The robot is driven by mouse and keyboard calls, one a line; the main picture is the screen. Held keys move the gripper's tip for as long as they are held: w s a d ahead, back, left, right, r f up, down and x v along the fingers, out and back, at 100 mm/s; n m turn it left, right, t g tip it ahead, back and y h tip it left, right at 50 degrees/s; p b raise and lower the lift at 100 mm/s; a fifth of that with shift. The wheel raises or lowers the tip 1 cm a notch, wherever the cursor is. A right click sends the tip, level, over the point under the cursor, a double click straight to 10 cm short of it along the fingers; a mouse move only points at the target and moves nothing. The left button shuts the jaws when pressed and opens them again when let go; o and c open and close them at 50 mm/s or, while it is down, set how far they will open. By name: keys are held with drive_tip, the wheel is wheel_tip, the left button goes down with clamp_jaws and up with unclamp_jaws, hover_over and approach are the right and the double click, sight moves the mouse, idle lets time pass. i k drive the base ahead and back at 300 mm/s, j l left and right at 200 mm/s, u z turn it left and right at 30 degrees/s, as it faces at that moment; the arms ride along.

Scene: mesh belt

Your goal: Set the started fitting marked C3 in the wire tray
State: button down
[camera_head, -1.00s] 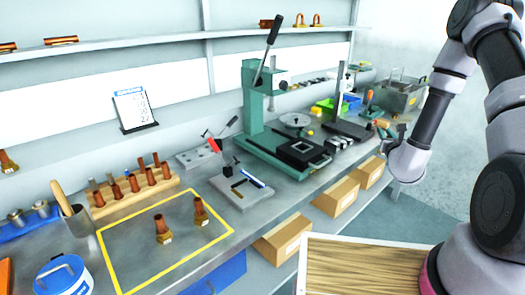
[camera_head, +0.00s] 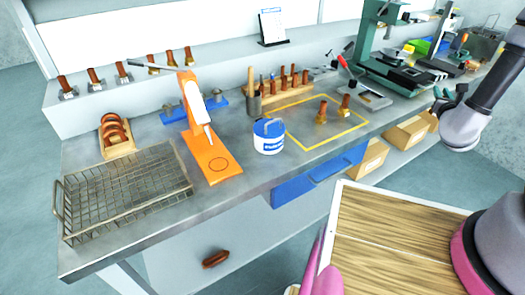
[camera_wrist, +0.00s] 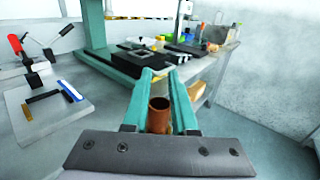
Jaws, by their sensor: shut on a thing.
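My gripper (camera_wrist: 160,84) is shut on a copper tube fitting (camera_wrist: 159,115), seen end-on between the teal fingers in the wrist view. No C3 mark can be read on it. In the head view my gripper (camera_head: 443,101) is small at the right, in front of the bench's far end, and its fitting is hard to make out. The wire tray (camera_head: 75,207) is an empty mesh basket at the bench's left end, far from my gripper. Two copper fittings with brass nuts, one left (camera_head: 321,115) and one right (camera_head: 345,104), stand in the yellow outline.
An orange stand with a lever (camera_head: 212,162) is just right of the tray. A wooden block with copper bends (camera_head: 116,136) sits behind it. A blue-and-white can (camera_head: 268,138), a wooden rack (camera_head: 270,104) and a green press (camera_head: 368,45) line the bench. Several fittings stand on the back ledge.

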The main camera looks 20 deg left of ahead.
sight(146, 202)
drive_tip(key=k+j, duration=1.8)
drive_tip(key=j, duration=0.25)
